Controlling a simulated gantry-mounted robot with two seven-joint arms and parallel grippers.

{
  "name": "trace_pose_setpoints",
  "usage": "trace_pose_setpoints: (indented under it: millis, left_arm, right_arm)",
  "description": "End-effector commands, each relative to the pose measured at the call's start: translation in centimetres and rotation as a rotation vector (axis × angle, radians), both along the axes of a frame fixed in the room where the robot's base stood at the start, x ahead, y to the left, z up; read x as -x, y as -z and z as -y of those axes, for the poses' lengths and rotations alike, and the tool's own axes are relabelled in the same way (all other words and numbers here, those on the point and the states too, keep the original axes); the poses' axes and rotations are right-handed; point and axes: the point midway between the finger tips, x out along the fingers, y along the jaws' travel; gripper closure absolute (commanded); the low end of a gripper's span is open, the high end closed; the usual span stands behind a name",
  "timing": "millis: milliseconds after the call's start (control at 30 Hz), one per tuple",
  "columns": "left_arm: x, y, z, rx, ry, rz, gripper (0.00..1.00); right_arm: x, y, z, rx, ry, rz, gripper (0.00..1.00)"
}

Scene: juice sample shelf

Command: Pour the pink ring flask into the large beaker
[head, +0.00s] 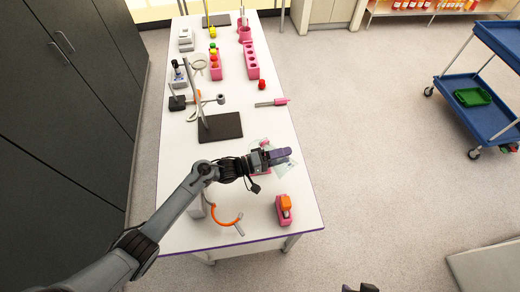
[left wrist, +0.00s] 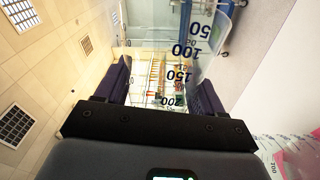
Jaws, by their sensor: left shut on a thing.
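My left gripper (head: 277,156) is shut on a clear vessel with dark blue graduation numbers, above the near part of the table. In the left wrist view the clear vessel (left wrist: 178,62) shows between the two purple fingers, with marks from 50 to 200. It looks tilted; it is probably the flask, but I see no pink ring on it. A second clear vessel with markings and pink (left wrist: 290,150) shows at the lower right of the left wrist view; I cannot tell if it is the large beaker. A dark tip at the head view's bottom edge may be my right gripper (head: 360,288); its jaws are unclear.
The white table (head: 180,225) holds a stand with a dark base (head: 220,127), a pink rack (head: 251,60) and a red cap (head: 262,85). A blue cart (head: 480,100) stands right.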

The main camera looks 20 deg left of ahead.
Motion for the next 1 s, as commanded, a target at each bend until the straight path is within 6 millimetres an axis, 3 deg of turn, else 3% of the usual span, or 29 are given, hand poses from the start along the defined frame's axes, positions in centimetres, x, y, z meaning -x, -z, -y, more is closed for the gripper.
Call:
trace_pose_setpoints:
  millis: [1000]
  left_arm:
    - [-0.05,-0.02,-0.03,0.047,0.000,-0.025,0.75]
  right_arm:
    - [0.01,0.07,0.11,0.004,-0.003,0.000,0.57]
